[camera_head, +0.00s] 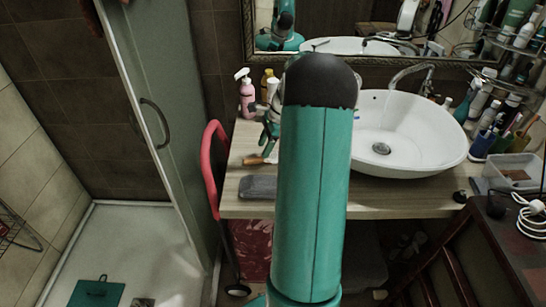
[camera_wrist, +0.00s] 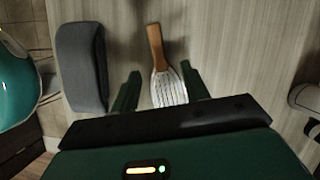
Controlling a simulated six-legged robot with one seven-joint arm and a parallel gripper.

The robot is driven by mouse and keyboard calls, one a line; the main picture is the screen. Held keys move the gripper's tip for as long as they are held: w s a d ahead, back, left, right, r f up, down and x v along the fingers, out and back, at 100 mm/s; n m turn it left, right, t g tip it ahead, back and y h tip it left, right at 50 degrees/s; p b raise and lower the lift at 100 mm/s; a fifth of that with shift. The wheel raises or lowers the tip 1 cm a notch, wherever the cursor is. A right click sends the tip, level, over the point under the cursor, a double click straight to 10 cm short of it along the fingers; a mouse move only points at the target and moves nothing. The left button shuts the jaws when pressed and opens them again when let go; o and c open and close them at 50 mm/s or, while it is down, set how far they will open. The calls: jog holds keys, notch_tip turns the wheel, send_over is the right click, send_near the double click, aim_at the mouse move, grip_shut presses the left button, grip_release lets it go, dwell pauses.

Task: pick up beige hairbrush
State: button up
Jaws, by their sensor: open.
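The beige hairbrush (camera_wrist: 168,92) lies on the wood-grain counter in the wrist view, its brown wooden handle pointing up the picture and its pale striped head nearest me. My gripper (camera_wrist: 160,82) is open, with one green finger on each side of the brush head. The fingers appear apart from the brush; their height above it is hard to tell. The lower end of the brush head is hidden by my gripper body. In the head view part of the hairbrush (camera_head: 257,161) shows on the counter left of my arm, which hides much of that area.
A dark grey block-like item (camera_wrist: 82,65) lies left of the brush; it also shows in the head view (camera_head: 258,187). A white basin (camera_head: 405,135) stands right of my arm. Bottles, including a pink one (camera_head: 247,98), stand at the back. A red-framed item (camera_head: 212,165) is beside the counter.

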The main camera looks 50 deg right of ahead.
aim_at(259, 158)
jog(key=x, duration=0.4)
jog(key=shift+f, duration=0.1)
grip_shut()
